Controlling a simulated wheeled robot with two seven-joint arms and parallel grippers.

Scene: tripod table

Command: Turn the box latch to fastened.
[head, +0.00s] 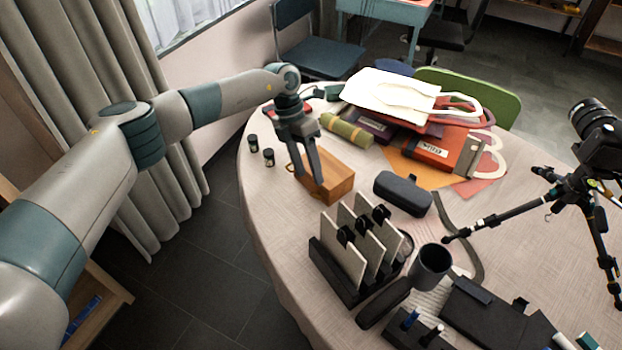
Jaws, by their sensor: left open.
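A small orange-brown wooden box (334,187) sits near the left edge of the table. A small brass-coloured piece (290,168) shows at the box's left side; it looks like the latch, but it is too small to tell how it is turned. My left gripper (309,181) is open, pointing down at the box, with its fingers at the box's left side and in front of part of it. I cannot tell whether a finger touches the latch or the box. My right gripper is not in view.
A dark case (403,193) lies right of the box. A black rack with panels (346,262) stands in front of it. Two small dark jars (268,157) stand to the left. A green roll (346,131) and bags (392,92) lie behind. A camera tripod (575,185) stands at the right.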

